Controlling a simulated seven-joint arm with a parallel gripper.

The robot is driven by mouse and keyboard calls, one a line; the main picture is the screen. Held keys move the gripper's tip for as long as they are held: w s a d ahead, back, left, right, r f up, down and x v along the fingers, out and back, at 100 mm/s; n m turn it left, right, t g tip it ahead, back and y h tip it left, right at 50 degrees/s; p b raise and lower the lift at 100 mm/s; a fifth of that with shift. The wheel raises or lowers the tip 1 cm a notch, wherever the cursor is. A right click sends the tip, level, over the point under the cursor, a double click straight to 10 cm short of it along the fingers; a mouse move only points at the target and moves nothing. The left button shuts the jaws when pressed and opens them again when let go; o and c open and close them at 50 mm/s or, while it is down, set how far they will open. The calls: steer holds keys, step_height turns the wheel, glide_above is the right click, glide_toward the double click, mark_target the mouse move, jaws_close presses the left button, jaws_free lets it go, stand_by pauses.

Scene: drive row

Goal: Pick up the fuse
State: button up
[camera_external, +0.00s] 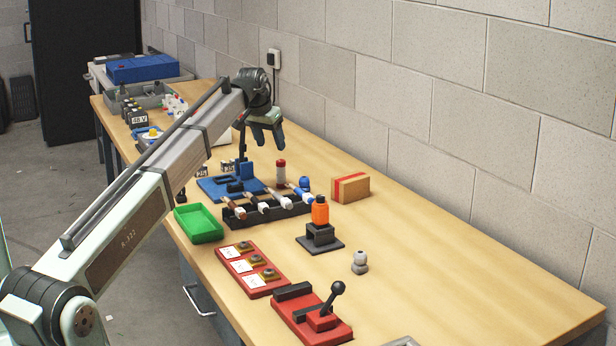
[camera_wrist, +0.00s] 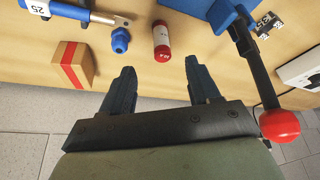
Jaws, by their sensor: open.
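A small standing cylinder with a red top and pale body (camera_external: 281,174), which looks like the fuse, stands on the table beyond the black rack. My gripper (camera_external: 267,138) is raised above the table, left of and higher than the cylinder. Its two dark fingers (camera_wrist: 163,82) are spread, with nothing between them.
A black lever with a red ball (camera_wrist: 280,125) rises close beside my right finger in the wrist view. A red-striped box (camera_external: 350,188), blue knob (camera_external: 304,183) and orange-topped stand (camera_external: 320,235) are nearby.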

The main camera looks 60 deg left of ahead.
mark_target(282, 171)
steer(key=x, duration=0.8)
steer(key=shift+w+f, duration=0.1)
steer(key=shift+f, duration=0.1)
steer(key=shift+w+a+r+x, duration=0.1)
steer(key=shift+x, duration=0.75)
steer(key=shift+w+a+r+x, duration=0.1)
steer(key=shift+w+a+x, duration=0.05)
steer(key=shift+x, duration=0.75)
steer(key=shift+w+a+x, duration=0.1)
steer(key=shift+x, duration=0.75)
steer(key=shift+c, duration=0.3)
steer(key=c, duration=1)
steer(key=shift+r, duration=0.15)
